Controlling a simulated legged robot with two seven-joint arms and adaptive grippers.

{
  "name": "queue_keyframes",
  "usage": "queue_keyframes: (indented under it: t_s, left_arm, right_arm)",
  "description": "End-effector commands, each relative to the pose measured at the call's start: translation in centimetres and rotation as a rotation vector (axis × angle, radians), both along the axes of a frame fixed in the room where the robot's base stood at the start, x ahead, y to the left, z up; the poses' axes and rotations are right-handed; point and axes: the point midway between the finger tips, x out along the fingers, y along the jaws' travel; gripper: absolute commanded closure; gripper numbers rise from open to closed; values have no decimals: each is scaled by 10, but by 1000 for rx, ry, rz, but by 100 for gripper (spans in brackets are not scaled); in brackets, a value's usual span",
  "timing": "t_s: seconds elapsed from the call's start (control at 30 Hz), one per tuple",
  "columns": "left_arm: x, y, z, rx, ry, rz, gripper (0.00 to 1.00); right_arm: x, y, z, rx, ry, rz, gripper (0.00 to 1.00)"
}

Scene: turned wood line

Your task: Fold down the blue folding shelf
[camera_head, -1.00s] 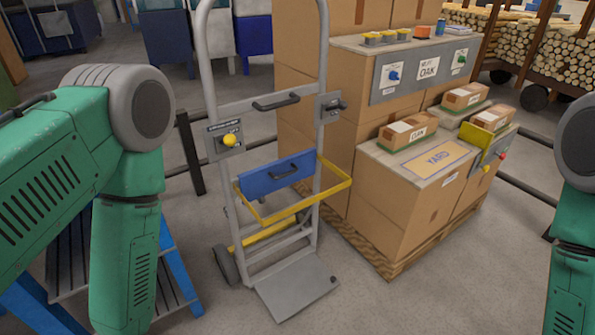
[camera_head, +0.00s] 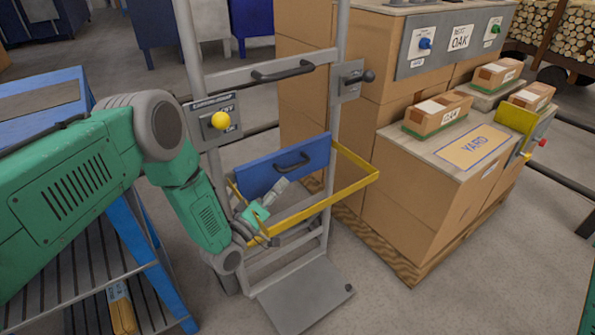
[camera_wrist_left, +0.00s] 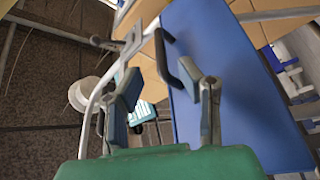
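The blue folding shelf (camera_head: 262,176) is a flat panel standing steeply up on the grey hand truck (camera_head: 258,76), behind a yellow frame (camera_head: 318,207). It has a dark handle (camera_head: 291,162) on its front face. My left gripper (camera_head: 273,198) is just in front of the shelf, below the handle, inside the yellow frame. In the left wrist view the gripper fingers (camera_wrist_left: 166,95) stand apart with nothing held. There the blue shelf (camera_wrist_left: 228,85) fills the right side, and the handle (camera_wrist_left: 172,66) lies beyond and between the fingers. My right gripper is out of view.
A yellow knob (camera_head: 220,120) sits on the truck's left upright, and a dark knob (camera_head: 368,76) on the right. Stacked cartons (camera_head: 405,215) on a pallet stand close on the right. A blue-sided stepladder (camera_head: 130,225) stands at left.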

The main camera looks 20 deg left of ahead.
Motion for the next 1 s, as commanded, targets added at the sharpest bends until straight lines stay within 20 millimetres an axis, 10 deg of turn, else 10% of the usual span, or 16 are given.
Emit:
queue_keyframes:
  t_s: [0.4, 0.8, 0.9, 1.0]
  left_arm:
    - [66, -24, 14, 1, 0, -1, 68]
    - [74, -27, 18, 2, 2, 0, 68]
    - [74, -27, 18, 2, 2, 0, 96]
    - [74, -26, 17, 3, 2, 1, 100]
  right_arm:
    - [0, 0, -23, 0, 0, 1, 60]
    - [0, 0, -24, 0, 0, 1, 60]
    - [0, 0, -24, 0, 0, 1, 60]
    - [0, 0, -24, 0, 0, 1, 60]
